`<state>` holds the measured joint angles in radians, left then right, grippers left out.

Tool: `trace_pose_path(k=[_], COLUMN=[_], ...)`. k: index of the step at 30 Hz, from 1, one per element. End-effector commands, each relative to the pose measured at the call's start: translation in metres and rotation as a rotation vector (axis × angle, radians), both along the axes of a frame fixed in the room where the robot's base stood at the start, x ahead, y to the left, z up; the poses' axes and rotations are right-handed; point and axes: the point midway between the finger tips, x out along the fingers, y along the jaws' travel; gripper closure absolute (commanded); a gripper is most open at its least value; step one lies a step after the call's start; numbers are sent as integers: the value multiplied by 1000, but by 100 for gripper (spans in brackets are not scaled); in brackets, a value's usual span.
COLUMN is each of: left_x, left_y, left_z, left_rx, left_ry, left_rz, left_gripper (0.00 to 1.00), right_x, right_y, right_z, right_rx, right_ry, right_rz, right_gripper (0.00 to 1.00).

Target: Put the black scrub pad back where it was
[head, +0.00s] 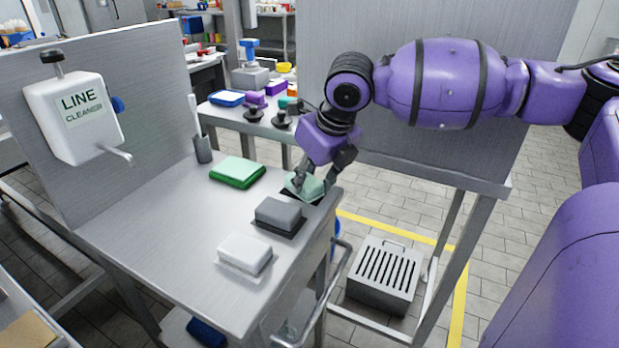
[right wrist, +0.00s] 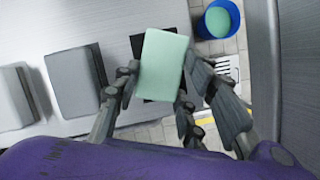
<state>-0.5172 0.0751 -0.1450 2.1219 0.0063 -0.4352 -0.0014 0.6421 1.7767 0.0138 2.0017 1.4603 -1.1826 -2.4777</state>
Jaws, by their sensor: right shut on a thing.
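My right gripper (head: 305,190) is shut on a pale green block-shaped pad (right wrist: 163,65) at the right edge of the steel table. The fingers stand on either side of it in the right wrist view. A flat black rectangle (right wrist: 138,45) shows beneath and beside the held pad. I cannot tell whether it is a black scrub pad or a dark patch on the table, or whether the held pad touches it. My left gripper is not in view.
On the steel table (head: 160,228) are a grey pad (head: 278,212), a white pad (head: 245,252) and a green pad (head: 238,170). A blue bucket (right wrist: 202,28) with something pale green inside stands below the edge. A tall steel panel (head: 400,160) rises behind my arm.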

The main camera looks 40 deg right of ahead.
Motion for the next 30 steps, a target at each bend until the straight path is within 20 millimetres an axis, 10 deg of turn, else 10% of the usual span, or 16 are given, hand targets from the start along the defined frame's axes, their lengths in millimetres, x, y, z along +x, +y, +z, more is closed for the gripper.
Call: trace_pose_path(k=[5,17,30], left_x=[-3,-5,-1], left_y=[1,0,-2], left_z=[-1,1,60], left_rx=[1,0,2], left_ry=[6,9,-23], left_rz=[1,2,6], left_gripper=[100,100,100], right_x=[0,-1,-29], right_y=[0,0,1], right_z=[-1,5,76], right_rx=[0,-1,3], right_ry=[0,-1,-4], right_rz=[0,0,1], right_gripper=[44,43,43])
